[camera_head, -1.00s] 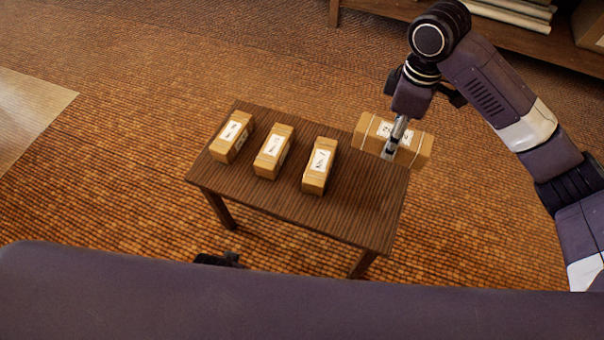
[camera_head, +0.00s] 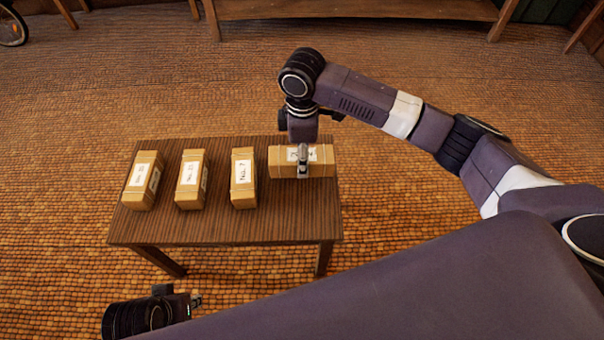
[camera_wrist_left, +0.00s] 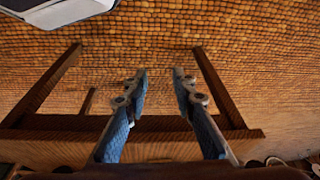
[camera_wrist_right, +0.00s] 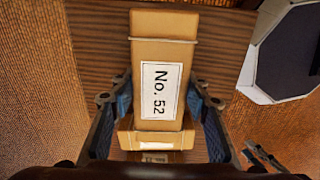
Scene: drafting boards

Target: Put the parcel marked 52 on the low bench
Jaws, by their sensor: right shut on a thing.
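The parcel marked 52 (camera_head: 325,163) is a tan box with pale bands, over the right end of a low brown wooden bench (camera_head: 225,228). My right gripper (camera_head: 303,168) is shut on the parcel from above. The right wrist view shows its label, "No. 52" (camera_wrist_right: 160,90), between the fingers (camera_wrist_right: 160,108). I cannot tell whether the parcel touches the bench top. My left gripper (camera_head: 193,301) is low in front of the bench; the left wrist view shows its fingers (camera_wrist_left: 158,75) apart and empty.
Three similar parcels stand in a row left of it: the nearest (camera_head: 243,178) reads "No. 7", then one in the middle (camera_head: 190,180) and one at the left (camera_head: 142,181). A longer wooden shelf (camera_head: 350,10) stands at the back. Woven floor is open between.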

